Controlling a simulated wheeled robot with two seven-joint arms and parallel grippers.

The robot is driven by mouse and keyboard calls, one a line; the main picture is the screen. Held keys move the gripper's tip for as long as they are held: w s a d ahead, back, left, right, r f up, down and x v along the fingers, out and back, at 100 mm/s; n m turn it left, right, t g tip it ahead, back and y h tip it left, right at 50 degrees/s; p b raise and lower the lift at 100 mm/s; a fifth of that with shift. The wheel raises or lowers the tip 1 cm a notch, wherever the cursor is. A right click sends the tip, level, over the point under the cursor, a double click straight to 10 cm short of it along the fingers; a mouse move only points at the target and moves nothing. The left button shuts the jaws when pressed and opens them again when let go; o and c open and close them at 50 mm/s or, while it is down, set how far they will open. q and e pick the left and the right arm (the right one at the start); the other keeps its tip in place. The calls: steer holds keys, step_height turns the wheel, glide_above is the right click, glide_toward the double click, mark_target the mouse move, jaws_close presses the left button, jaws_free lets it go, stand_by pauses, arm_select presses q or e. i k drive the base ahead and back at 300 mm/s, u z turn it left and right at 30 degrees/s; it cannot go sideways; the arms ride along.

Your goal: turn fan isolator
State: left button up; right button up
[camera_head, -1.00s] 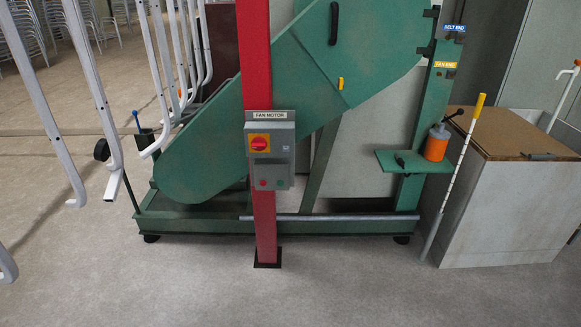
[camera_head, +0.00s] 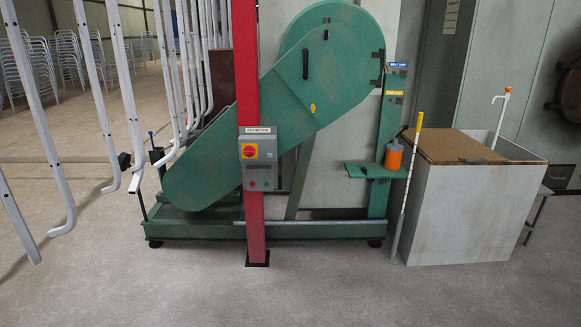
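The fan isolator is a red rotary knob on a yellow plate (camera_head: 249,151), on the upper left of a grey box (camera_head: 258,172) fixed to the red post (camera_head: 245,70). A "FAN MOTOR" label (camera_head: 257,130) sits above the box. Small push buttons are low on the box. The knob's exact angle is too small to tell. Neither of my grippers shows in the head view.
Behind the post stands a green fan and belt housing (camera_head: 215,150) on a green base frame. A grey bin with a brown lid (camera_head: 470,195) and a yellow-topped pole (camera_head: 406,185) stand right. The floor in front is clear.

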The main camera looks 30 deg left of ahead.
mark_target(249, 151)
steer(key=u, duration=0.1)
steer(key=i, duration=1.75)
steer(key=u, duration=1.5)
steer(key=i, duration=0.95)
steer(key=u, duration=0.95)
